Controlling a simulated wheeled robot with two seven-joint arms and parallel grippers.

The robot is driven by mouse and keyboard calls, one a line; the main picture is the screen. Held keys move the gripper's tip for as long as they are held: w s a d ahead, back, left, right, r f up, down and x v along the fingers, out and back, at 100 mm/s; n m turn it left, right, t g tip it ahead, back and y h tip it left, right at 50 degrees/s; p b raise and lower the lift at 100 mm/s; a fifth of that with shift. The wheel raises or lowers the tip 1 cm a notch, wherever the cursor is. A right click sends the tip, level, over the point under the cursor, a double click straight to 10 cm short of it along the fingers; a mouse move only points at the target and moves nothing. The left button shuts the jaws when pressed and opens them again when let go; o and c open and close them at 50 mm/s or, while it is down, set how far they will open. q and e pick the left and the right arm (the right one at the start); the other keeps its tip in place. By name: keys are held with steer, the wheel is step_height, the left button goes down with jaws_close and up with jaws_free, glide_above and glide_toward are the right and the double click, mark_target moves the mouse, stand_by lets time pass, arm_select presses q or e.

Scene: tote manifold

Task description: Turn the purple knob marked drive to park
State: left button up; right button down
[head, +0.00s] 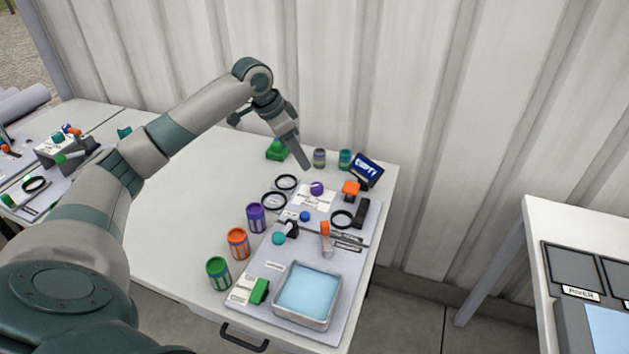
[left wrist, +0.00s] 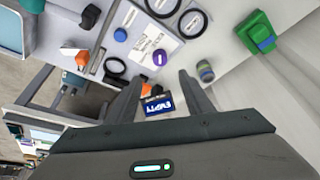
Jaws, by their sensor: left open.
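The purple knob (head: 317,188) stands on the far panel of the manifold, beside a white label card (head: 313,202). The wording is too small to read. In the left wrist view the purple knob (left wrist: 160,58) shows just past the gap between my fingertips, with nothing hiding it. My left gripper (head: 304,166) hangs above and behind the knob, apart from it, pointing down. In the left wrist view its two fingers (left wrist: 160,78) are spread and empty. My right gripper is in neither view.
A blue knob (head: 305,216), an orange block (head: 351,188) and black rings (head: 286,182) are close to the purple knob. A blue-filled tray (head: 307,292) is in front.

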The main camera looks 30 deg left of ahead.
mark_target(317, 185)
arm_select(q)
steer(key=p+x, duration=0.1)
steer(key=x, duration=1)
steer(key=shift+f+p, duration=0.1)
steer(key=shift+p, duration=0.25)
steer(key=shift+w+d+f, duration=0.2)
steer(key=shift+w+f, duration=0.05)
steer(key=shift+f, duration=0.4)
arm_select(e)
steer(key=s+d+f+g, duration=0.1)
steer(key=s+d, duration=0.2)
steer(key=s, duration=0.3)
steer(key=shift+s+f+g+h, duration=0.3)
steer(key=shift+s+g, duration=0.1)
arm_select(q)
steer(key=c, duration=1)
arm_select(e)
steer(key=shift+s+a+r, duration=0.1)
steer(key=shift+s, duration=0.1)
